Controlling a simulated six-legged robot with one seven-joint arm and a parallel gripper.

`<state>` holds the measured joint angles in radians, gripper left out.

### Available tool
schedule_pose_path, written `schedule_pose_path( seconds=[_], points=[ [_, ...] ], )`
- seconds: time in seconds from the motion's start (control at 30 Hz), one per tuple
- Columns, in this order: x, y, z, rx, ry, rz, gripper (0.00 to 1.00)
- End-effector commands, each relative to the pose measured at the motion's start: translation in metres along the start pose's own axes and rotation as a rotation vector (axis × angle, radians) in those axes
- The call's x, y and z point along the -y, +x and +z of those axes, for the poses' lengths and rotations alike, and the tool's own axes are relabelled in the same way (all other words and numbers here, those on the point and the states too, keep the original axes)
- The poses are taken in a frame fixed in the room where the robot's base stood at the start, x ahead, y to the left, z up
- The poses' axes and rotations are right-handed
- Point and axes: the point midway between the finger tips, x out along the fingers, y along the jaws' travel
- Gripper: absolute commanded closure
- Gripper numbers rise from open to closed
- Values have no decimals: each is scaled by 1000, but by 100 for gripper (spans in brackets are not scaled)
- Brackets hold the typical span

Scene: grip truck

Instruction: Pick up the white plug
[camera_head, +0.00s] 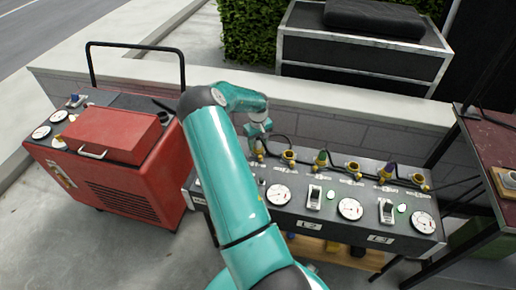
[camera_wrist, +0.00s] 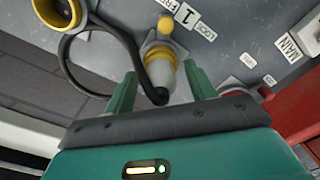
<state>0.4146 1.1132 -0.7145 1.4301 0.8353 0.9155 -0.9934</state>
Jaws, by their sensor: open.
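In the wrist view a pale plug (camera_wrist: 161,71) with yellowish parts, which looks like the white plug, is seated at the grey panel (camera_wrist: 222,35). My gripper (camera_wrist: 161,82) is open, with one teal finger on each side of it. I cannot tell whether either finger touches it. A black cable end crosses in front of its lower part. In the head view my gripper (camera_head: 258,130) is above the left end of the control panel (camera_head: 238,176), and the white plug cannot be made out clearly there.
Brass fittings (camera_head: 289,156), a green plug (camera_head: 321,157) and a purple plug (camera_head: 389,169) line the panel to the right, joined by black cables. Gauges (camera_head: 350,208) sit in front. A red machine (camera_head: 115,145) stands left, and a low wall (camera_head: 340,115) runs behind.

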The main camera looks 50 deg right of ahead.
Motion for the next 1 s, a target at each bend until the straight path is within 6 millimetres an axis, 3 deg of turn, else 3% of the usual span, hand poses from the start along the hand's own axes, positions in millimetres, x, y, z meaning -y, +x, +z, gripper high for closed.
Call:
schedule_pose_path(
  seconds=[0.1, 0.37, 0.77, 1.0],
  points=[
    [0, 0, 0, 0, 0, 0, 47],
    [0, 0, 0, 0, 0, 0, 96],
    [0, -7, 0, 0, -1, 0, 96],
    [3, -38, 2, -3, 0, 0, 96]
  ],
)
